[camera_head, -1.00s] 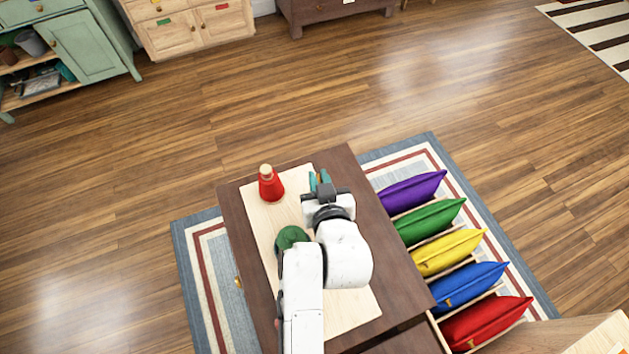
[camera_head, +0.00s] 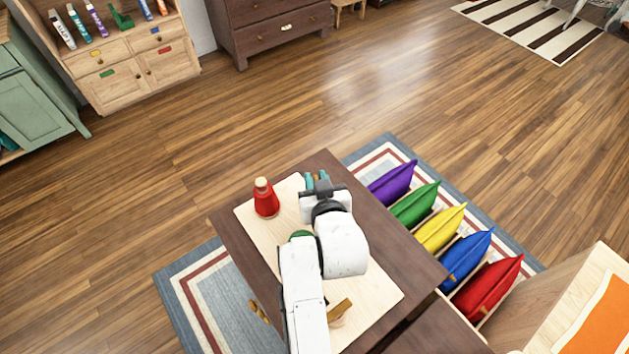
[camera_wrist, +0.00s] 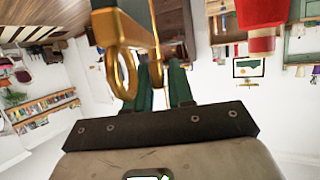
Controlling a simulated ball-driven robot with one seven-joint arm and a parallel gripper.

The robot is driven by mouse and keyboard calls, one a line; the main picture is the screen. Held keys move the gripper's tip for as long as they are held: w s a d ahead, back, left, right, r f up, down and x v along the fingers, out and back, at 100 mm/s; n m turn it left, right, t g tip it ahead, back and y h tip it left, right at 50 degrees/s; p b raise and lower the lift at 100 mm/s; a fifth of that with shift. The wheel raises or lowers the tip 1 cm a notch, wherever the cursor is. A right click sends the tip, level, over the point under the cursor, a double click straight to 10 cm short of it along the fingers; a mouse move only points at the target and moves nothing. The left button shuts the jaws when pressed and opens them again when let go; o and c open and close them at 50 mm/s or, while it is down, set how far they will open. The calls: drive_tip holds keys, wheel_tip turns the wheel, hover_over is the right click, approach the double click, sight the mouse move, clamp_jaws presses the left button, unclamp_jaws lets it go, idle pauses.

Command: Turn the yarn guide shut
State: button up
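In the wrist view, a brass piece with a ring-shaped hook, which looks like the yarn guide (camera_wrist: 122,68), hangs from the top edge, very close to the camera. A thinner brass wire runs down toward the gap between my fingers. My gripper (camera_wrist: 162,85) has two teal fingers standing apart, and I cannot tell if either touches the brass. In the head view my gripper (camera_head: 317,180) is over the far end of the pale board (camera_head: 284,200), right of the red bottle. I cannot make out the guide there.
The red bottle with a cork top (camera_head: 266,200) stands on the board. A green round thing (camera_head: 300,234) is mostly hidden behind my arm. A brown wooden piece (camera_head: 340,309) shows at its right. Several coloured cushions (camera_head: 438,227) stand right of the dark table (camera_head: 232,232). Floor beyond is clear.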

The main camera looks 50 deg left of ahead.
drive_tip(key=shift+o, duration=1)
drive_tip(key=shift+d, duration=0.1)
drive_tip(key=v, duration=1)
drive_tip(key=shift+d, duration=0.25)
drive_tip(key=shift+r, duration=0.1)
drive_tip(key=shift+c, duration=0.5)
